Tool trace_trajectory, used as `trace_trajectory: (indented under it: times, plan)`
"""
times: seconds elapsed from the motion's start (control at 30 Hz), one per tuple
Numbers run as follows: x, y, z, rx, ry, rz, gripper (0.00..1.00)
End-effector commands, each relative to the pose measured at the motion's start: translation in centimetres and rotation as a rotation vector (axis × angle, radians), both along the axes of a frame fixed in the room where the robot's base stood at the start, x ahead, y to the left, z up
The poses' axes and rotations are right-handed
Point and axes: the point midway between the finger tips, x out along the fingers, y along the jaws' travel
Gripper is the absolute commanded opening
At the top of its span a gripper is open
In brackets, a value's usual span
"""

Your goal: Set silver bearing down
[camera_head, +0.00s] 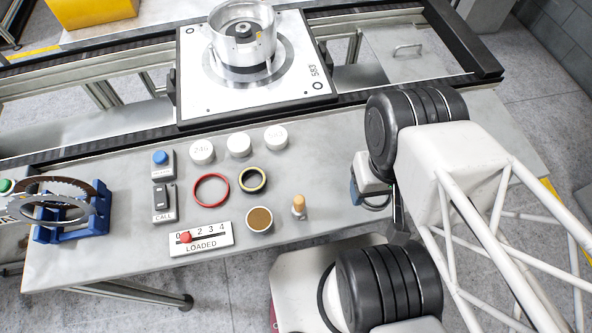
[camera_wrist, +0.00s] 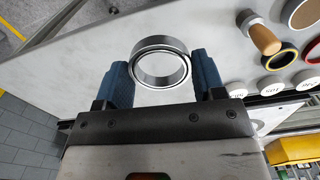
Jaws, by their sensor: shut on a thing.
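The silver bearing (camera_wrist: 160,41) is a shiny ring in the wrist view. It sits between the two blue fingers of my gripper (camera_wrist: 160,70), which is shut on it. The ring's opening shows the pale tabletop behind it. In the head view my gripper (camera_head: 372,198) is over the right part of the grey table (camera_head: 330,170), and my arm hides most of the bearing there. I cannot tell whether the bearing touches the table or hangs just above it.
A wooden-handled tool (camera_head: 299,207), a brown-topped round part (camera_head: 259,219), a yellow-black ring (camera_head: 265,181), a red ring (camera_head: 196,197) and white round caps (camera_head: 238,146) stand left of my gripper. A pallet (camera_head: 200,90) with a metal housing (camera_head: 243,42) is behind. Nearby tabletop is clear.

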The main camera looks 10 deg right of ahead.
Motion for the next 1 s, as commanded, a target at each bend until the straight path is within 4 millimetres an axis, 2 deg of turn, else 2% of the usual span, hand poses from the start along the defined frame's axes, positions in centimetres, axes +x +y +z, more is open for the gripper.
trace_trajectory:
  times: [0.2, 0.4, 1.0]
  plan:
    - [-2.1, 0.1, -2.3, 0.000, -0.002, -0.004, 0.37]
    - [-3.3, 0.2, -3.7, 0.000, -0.002, -0.007, 0.37]
    - [-3.8, 0.2, -4.3, 0.000, 0.000, -0.008, 0.37]
